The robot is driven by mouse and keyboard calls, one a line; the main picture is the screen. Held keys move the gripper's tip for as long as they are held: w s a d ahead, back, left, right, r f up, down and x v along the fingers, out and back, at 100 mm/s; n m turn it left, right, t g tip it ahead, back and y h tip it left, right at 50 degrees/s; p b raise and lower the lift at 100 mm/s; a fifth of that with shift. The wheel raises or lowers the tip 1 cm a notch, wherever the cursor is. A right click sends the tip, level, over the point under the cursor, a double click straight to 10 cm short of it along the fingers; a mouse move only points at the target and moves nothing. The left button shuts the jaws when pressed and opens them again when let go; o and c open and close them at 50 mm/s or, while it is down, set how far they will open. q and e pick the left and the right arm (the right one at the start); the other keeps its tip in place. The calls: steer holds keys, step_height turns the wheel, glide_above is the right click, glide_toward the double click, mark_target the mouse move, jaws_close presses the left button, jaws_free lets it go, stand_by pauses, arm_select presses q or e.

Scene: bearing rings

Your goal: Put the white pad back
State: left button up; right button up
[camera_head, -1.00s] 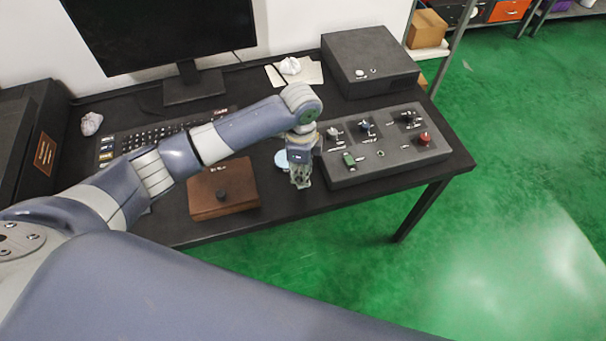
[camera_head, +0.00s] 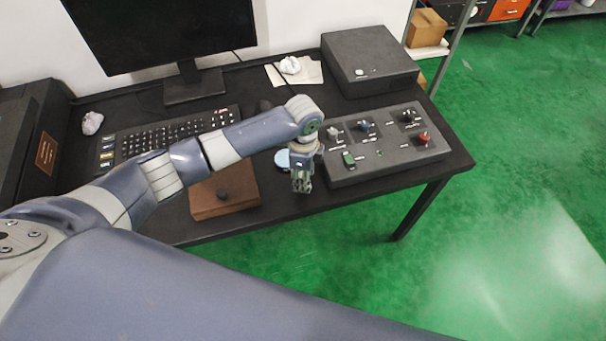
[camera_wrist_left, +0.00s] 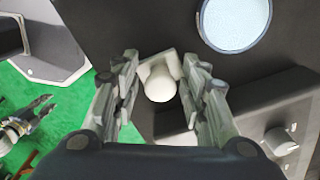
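A small white piece (camera_wrist_left: 160,80), with a rounded knob and a flatter base, shows between the fingers in the left wrist view; I take it for the white pad. My left gripper (camera_wrist_left: 160,72) has its fingers apart on either side of it, with a dark gap at the left finger. Contact at the right finger is unclear. In the head view the left gripper (camera_head: 302,182) points down near the desk's front edge, between the brown box and the control panel, and hides the white piece.
A pale blue round disc (camera_wrist_left: 236,20) lies close by and also shows in the head view (camera_head: 283,160). The control panel (camera_head: 385,165) with knobs stands right of the gripper, the brown box (camera_head: 223,205) left. A keyboard (camera_head: 160,137) lies behind the arm.

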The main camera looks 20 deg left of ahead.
arm_select(q)
steer(key=shift+r, duration=0.1)
step_height(320, 180, up, 12)
stand_by(0.6)
stand_by(0.4)
